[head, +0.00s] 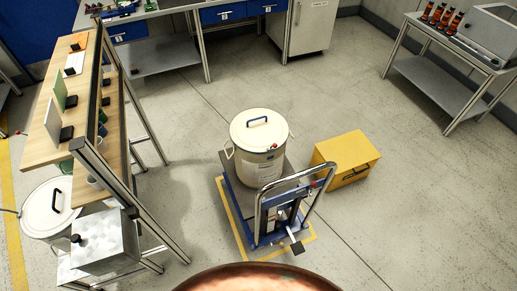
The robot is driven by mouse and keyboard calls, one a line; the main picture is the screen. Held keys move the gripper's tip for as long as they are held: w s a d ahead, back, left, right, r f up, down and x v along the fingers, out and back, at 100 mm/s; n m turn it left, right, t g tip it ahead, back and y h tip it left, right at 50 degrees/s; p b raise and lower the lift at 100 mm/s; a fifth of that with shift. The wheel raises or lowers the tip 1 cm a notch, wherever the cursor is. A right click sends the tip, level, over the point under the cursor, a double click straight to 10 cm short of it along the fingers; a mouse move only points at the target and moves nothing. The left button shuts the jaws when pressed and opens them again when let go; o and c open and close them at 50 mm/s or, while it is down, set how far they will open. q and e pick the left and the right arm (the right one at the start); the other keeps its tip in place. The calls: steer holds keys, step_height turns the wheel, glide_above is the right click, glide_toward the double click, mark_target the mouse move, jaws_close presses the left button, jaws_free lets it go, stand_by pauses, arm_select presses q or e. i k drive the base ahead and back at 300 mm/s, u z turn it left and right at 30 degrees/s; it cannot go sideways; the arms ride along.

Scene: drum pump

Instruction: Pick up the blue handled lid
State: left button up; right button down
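A cream drum (262,166) stands upright on a blue lift trolley (235,208) near the middle of the head view. Its round cream lid (246,138) lies on top and carries a blue handle (258,121). A small red part shows on the drum's front rim. Neither of my grippers is in view, so I cannot tell their state. A second pale drum at the far left has a lid with a black handle (56,200).
The trolley's curved metal push bar (290,176) rises on the near side of the drum. A yellow box (346,158) sits on the floor at right. A wooden shelf bench (40,140) stands at left. A copper-coloured rounded surface (262,279) fills the bottom edge. Floor behind the drum is clear.

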mark_target(253, 130)
steer(key=k, duration=0.2)
steer(key=z, duration=1.8)
steer(key=i, duration=2.95)
steer(key=u, duration=2.8)
steer(key=i, duration=0.5)
